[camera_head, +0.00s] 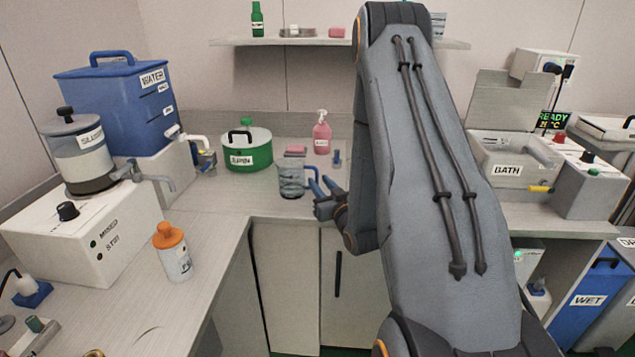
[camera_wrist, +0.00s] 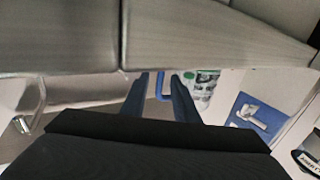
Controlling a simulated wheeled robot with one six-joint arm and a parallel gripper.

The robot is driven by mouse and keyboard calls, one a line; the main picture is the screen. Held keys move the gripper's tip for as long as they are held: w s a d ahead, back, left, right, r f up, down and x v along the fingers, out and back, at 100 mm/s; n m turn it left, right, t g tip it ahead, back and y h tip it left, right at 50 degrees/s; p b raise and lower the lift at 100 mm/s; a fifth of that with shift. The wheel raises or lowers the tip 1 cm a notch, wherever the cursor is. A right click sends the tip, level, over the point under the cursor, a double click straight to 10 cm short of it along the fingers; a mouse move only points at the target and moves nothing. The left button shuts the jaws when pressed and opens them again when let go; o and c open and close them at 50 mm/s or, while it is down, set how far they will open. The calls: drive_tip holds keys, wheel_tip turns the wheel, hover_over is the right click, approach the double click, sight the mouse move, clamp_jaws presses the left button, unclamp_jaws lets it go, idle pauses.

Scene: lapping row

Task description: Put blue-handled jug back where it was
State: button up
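The blue-handled jug (camera_head: 291,178) is a clear, greyish vessel standing upright on the back counter, its blue handle (camera_head: 313,174) facing right. My gripper (camera_head: 322,184) is at the jug's right, close to the handle, with its two blue fingers spread apart. In the wrist view my gripper (camera_wrist: 161,76) is also open, and the blue handle (camera_wrist: 165,96) shows between the fingers. I cannot tell whether a finger touches the handle. The jug's body shows only partly in the wrist view.
A green SPIN pot (camera_head: 247,150), a pink bottle (camera_head: 322,133) and a pink block (camera_head: 295,150) are around the jug. A blue WATER tank (camera_head: 115,105) with a tap is further left. An orange-capped bottle (camera_head: 173,253) stands on the left counter. The BATH unit (camera_head: 510,160) is right.

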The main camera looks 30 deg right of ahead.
drive_tip(key=s, duration=0.3)
drive_tip(key=s+b, duration=0.1)
drive_tip(key=s, duration=0.2)
drive_tip(key=s+a, duration=0.1)
drive_tip(key=s, duration=0.2)
drive_tip(key=shift+s, duration=0.15)
drive_tip(key=shift+w+a, duration=0.2)
drive_tip(key=shift+w, duration=0.05)
drive_tip(key=a+g, duration=0.1)
drive_tip(key=w+a+g, duration=0.1)
drive_tip(key=a+g, duration=0.1)
drive_tip(key=w+a+f+n+g, duration=0.1)
drive_tip(key=shift+w+a+y, duration=0.2)
drive_tip(key=shift+a+y, duration=0.1)
drive_tip(key=shift+y, duration=0.1)
drive_tip(key=s+a+r+g, duration=0.1)
drive_tip(key=s+a+g, duration=0.6)
drive_tip(key=s, duration=0.5)
drive_tip(key=s+a+r+g+y, duration=0.1)
drive_tip(key=s+a+r+g, duration=0.1)
drive_tip(key=s+a+g, duration=0.5)
drive_tip(key=s+a, duration=0.1)
drive_tip(key=s, duration=0.3)
drive_tip(key=shift+s+a+r, duration=0.2)
drive_tip(key=shift+s+a, duration=0.05)
drive_tip(key=shift+s, duration=0.1)
drive_tip(key=shift+d, duration=0.1)
